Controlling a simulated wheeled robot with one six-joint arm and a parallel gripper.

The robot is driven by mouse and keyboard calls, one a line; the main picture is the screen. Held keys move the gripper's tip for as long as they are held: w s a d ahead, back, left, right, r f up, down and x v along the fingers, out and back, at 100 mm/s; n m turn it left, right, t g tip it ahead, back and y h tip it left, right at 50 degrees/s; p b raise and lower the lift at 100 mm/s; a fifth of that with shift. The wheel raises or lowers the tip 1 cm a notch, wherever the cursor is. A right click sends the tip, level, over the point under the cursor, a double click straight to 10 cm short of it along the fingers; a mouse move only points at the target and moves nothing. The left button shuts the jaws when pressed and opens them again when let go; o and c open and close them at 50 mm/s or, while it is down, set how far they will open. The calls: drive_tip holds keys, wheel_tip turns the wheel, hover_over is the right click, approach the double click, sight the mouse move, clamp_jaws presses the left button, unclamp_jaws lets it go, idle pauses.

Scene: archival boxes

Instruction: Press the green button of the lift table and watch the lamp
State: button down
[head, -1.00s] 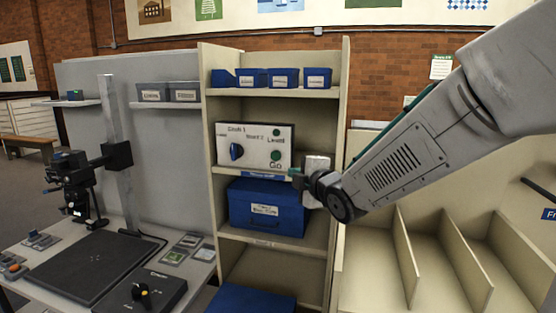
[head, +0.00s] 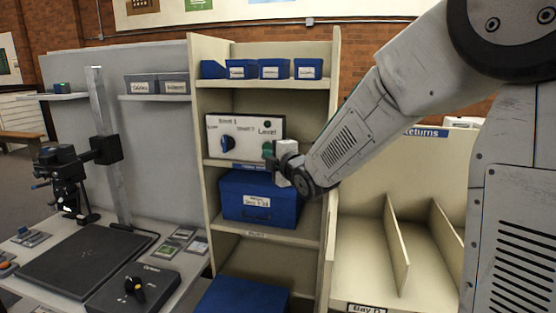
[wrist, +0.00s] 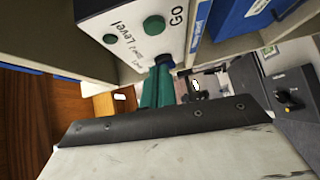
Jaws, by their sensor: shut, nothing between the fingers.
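The control box (head: 245,125) stands on a shelf, its white panel facing out with a blue knob (head: 226,143). The "Level" lamp (head: 267,124) is dark green and looks unlit; it also shows in the wrist view (wrist: 110,39). The round green button (wrist: 153,25) by the word "GO" shows in the wrist view. My gripper (wrist: 163,68) is shut and empty, its green fingers pointing towards the panel, to one side of the button. In the head view my gripper (head: 270,157) overlaps the button area; whether it touches the panel cannot be told.
A large blue box (head: 260,200) sits on the shelf below, close under my gripper. Small blue boxes (head: 274,69) line the shelf above. The shelf unit's right side wall (head: 331,130) stands close to my arm. Open bays (head: 400,235) lie to the right.

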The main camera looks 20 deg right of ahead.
sight(263, 147)
drive_tip(key=shift+w+d+f, duration=0.1)
drive_tip(key=shift+w+d, duration=0.2)
drive_tip(key=shift+w, duration=0.65)
drive_tip(key=shift+w+d+f, duration=0.1)
drive_tip(key=shift+w+d, duration=0.2)
drive_tip(key=shift+w, duration=0.7)
drive_tip(key=shift+w+d, duration=0.3)
drive_tip(key=shift+w, duration=0.65)
